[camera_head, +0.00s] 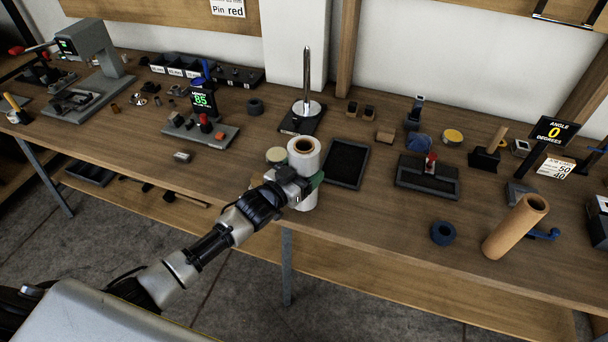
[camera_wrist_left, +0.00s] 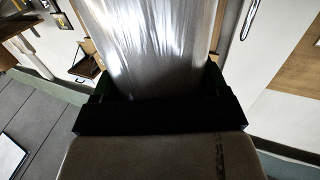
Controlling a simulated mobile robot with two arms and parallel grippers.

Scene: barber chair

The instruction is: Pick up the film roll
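The film roll (camera_head: 304,156) is a shiny whitish cylinder with a brown core, standing upright at the table's front edge in the head view. In the left wrist view the film roll (camera_wrist_left: 155,45) fills the space between the fingers. My left gripper (camera_head: 303,186) reaches in from the left at the roll's lower half. Its green-tipped fingers lie against both sides of the roll, apparently shut on it. The roll's lower part is partly hidden by the gripper, and I cannot tell whether its base touches the table. My right gripper is not in view.
A round tin (camera_head: 276,155) stands close behind the roll on its left. A dark tray (camera_head: 346,164) lies to its right, and a metal rod on a stand (camera_head: 306,85) rises behind.

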